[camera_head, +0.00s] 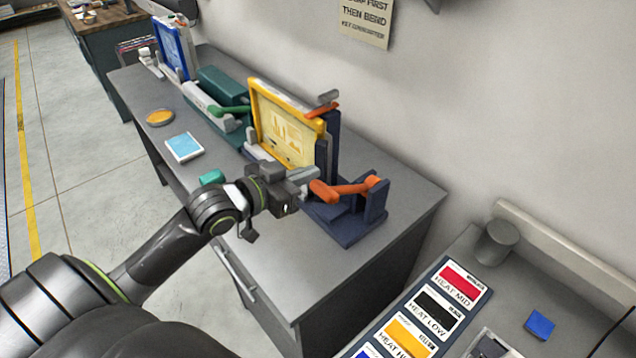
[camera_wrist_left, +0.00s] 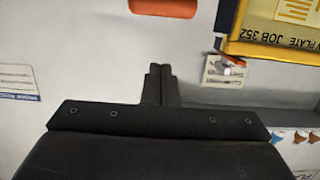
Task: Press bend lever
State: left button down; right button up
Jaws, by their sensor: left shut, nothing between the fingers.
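The orange bend lever (camera_head: 350,188) sticks out to the left from a dark blue bracket (camera_head: 375,202) on the grey bench. Its thick knob end (camera_head: 322,191) lies close to my left gripper (camera_head: 306,178). My left gripper is shut and empty, just behind and left of the knob in the head view; I cannot tell whether they touch. In the left wrist view the shut fingers (camera_wrist_left: 160,72) point toward an orange part (camera_wrist_left: 163,7) at the top edge, with a visible gap in the picture. My right gripper is not in view.
A yellow-framed plate (camera_head: 285,125) stands upright behind my gripper, with a smaller orange lever (camera_head: 322,109) at its top. A green lever (camera_head: 230,111) and blue-framed plate (camera_head: 174,47) stand farther left. A light blue card (camera_head: 184,146) lies on the bench. The bench's front right is clear.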

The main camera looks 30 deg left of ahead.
aim_at(318, 192)
pick_arm(q)
jog(key=p+x, duration=0.1)
jog(key=x, duration=0.4)
jog(key=shift+w+r, duration=0.1)
jog(key=f, duration=0.1)
jog(key=s+f+p, duration=0.1)
jog(key=f, duration=0.1)
jog(key=shift+s+a, duration=0.15)
jog(key=shift+a, duration=0.05)
jog(key=shift+s+a+f, duration=0.1)
jog(key=shift+s+f, duration=0.2)
jog(key=shift+s, duration=0.1)
jog(key=shift+w, duration=0.1)
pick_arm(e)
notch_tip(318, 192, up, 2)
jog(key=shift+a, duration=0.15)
pick_arm(q)
jog(key=shift+f, duration=0.1)
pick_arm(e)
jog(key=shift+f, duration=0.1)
